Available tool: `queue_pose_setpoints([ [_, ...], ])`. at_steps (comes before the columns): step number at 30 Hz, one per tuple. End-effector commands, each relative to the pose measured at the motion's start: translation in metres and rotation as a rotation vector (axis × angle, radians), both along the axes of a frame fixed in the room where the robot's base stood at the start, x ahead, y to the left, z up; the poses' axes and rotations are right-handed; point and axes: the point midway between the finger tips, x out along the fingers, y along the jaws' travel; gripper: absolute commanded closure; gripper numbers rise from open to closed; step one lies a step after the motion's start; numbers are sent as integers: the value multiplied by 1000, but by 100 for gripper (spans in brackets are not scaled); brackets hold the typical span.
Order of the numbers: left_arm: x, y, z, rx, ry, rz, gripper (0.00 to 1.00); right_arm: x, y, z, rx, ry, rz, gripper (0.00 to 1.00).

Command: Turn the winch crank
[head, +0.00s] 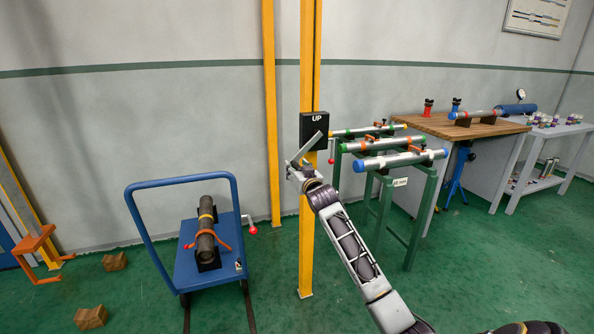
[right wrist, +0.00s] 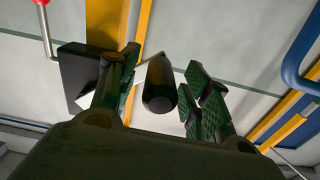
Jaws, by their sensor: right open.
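The winch is a black box (head: 314,127) marked "UP" on a yellow post. Its grey crank arm (head: 306,147) slants down and left from the box. My right gripper (head: 297,168) is at the crank's lower end and hides the grip there in the head view. In the right wrist view, the dark rounded crank grip (right wrist: 158,95) points toward the camera between the two fingers of my right gripper (right wrist: 163,92). The gripper is open, with a visible gap at the right finger; contact at the left finger is unclear. My left gripper is not in view.
A thin lever with a red knob (head: 331,160) hangs beside the box. A green rack (head: 408,215) with several pipes stands close at right. A blue cart (head: 215,264) carrying a dark pipe stands at left. Green floor is clear between cart and post.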

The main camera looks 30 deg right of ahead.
Motion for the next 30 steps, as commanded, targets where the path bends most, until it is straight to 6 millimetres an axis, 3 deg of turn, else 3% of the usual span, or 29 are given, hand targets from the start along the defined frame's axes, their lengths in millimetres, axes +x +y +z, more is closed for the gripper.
queue_pose_setpoints([
  [9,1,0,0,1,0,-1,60,1,0,0,0,0,0,52],
  [21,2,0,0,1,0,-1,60,1,0,0,0,1,0,100],
  [30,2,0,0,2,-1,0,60,1,0,0,2,1,0,100],
])
